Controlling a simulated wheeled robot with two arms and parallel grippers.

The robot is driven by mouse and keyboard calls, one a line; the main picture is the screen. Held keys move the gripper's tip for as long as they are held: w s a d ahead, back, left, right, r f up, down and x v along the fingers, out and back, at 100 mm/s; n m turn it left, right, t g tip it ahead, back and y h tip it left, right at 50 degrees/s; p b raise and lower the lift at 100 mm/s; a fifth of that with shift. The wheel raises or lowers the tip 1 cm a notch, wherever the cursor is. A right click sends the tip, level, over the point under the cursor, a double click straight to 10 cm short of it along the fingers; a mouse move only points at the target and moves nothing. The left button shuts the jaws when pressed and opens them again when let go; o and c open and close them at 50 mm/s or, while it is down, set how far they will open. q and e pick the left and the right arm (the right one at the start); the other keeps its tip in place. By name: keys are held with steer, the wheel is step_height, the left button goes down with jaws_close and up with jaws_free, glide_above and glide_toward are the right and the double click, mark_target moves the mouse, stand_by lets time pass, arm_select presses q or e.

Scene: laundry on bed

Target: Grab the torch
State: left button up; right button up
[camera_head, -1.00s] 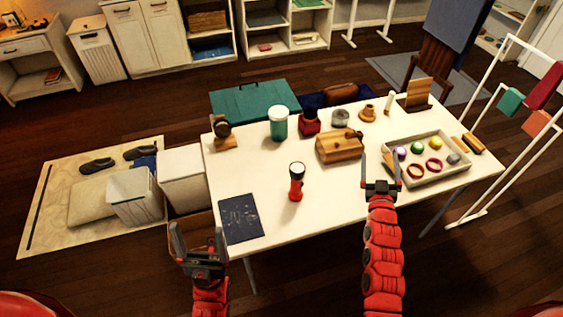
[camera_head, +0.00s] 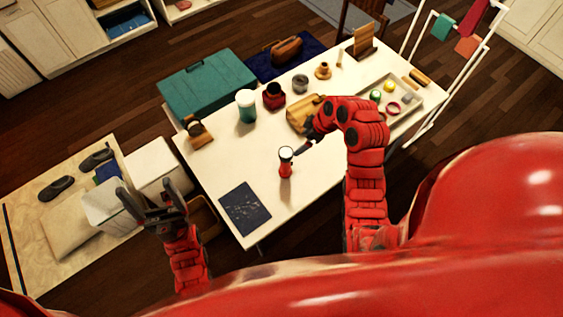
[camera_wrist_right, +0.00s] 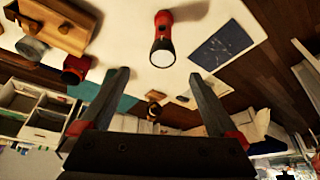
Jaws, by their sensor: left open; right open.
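The red and black torch (camera_head: 286,164) stands upright on the white table, its pale lens end up. It also shows in the right wrist view (camera_wrist_right: 162,40), beyond my fingertips and between them. My right gripper (camera_head: 302,149) is beside the torch, on its right in the head view, partly hidden by my own arm. In the right wrist view my right gripper (camera_wrist_right: 158,85) has its fingers wide apart with nothing between them. My left gripper (camera_head: 150,192) is open and empty, left of the table's front edge.
A dark sheet (camera_head: 245,208) lies left of the torch. A wooden box (camera_head: 301,117), a teal-and-white cup (camera_head: 246,106) and a red jar (camera_head: 273,96) stand behind it. A tray (camera_head: 416,112) of small items is at the right. The tabletop around the torch is clear.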

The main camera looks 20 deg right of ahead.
steer(key=b+x, duration=0.9)
steer(key=x, duration=0.2)
steer(key=shift+d, duration=0.1)
steer(key=shift+a+f+b, duration=0.2)
steer(key=shift+f+b, duration=0.1)
steer(key=shift+b, duration=0.25)
steer(key=shift+w, duration=0.1)
steer(key=p+x, duration=0.1)
steer(key=s+p+x, duration=0.1)
steer(key=p+x, duration=0.1)
steer(key=shift+w+f, duration=0.15)
steer(key=shift+f, duration=0.25)
steer(key=shift+p+x, duration=0.4)
steer(key=shift+x, duration=0.4)
steer(key=shift+r, duration=0.1)
